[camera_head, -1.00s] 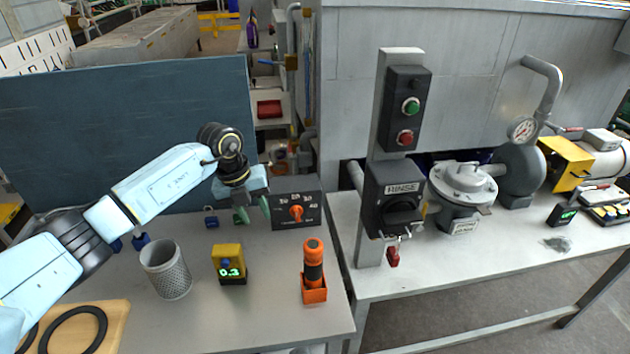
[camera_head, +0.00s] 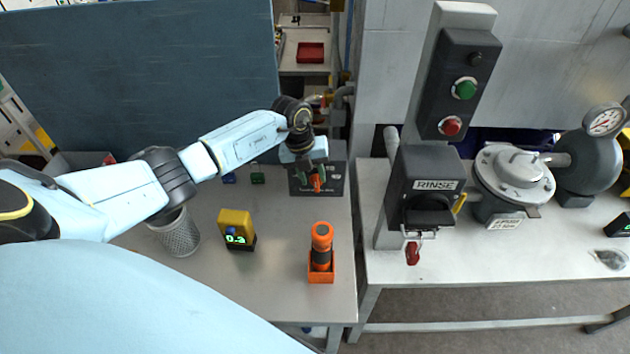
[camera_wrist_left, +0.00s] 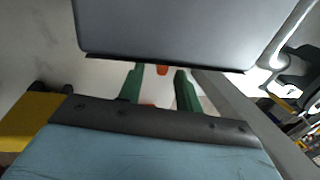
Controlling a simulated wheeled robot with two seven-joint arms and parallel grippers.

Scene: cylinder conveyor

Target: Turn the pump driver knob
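The pump driver is a dark box (camera_head: 334,183) at the back right of the left bench, and its grey top fills the upper part of the left wrist view (camera_wrist_left: 175,35). Its orange knob (camera_head: 317,183) is on the front face, partly hidden by my gripper. My left gripper (camera_head: 313,181) is in front of the box. In the left wrist view its two green fingers (camera_wrist_left: 159,70) are apart, pointing at the box. The orange knob (camera_wrist_left: 162,69) shows between the tips, with gaps on both sides. My right gripper is not in view.
On the left bench stand a yellow meter (camera_head: 236,229), an orange flashlight in a holder (camera_head: 321,254) and a perforated metal cup (camera_head: 178,236). A switch box labelled RINSE (camera_head: 424,190) stands right of the bench gap. The bench front is clear.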

